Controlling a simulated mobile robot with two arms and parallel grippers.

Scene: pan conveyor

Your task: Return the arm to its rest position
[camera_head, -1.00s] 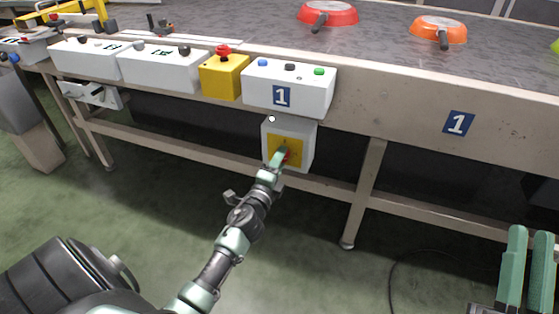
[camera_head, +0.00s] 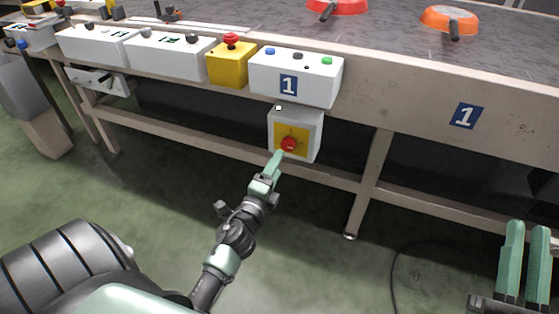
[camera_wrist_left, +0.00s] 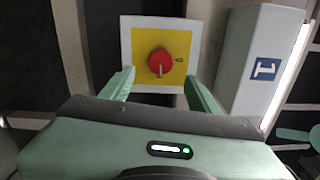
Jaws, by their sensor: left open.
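My left gripper (camera_head: 272,166) is in front of the rotary switch box (camera_head: 318,135) under the conveyor edge. The box is white with a yellow plate (camera_head: 299,133) and a red round knob (camera_head: 288,144). In the left wrist view, the gripper's green fingers (camera_wrist_left: 160,84) are apart, with the red knob (camera_wrist_left: 159,61) seen beyond and between them. They hold nothing. My right gripper (camera_head: 523,262) is at the lower right, its two green fingers upright with a gap between them.
The conveyor (camera_head: 415,90) runs across, carrying a red pan (camera_head: 337,6) and an orange pan (camera_head: 450,19). A white button box (camera_head: 296,79) and a yellow emergency-stop box (camera_head: 227,64) sit on its side. A frame leg (camera_head: 368,182) stands right of my arm. Green floor (camera_head: 150,195) is open in front.

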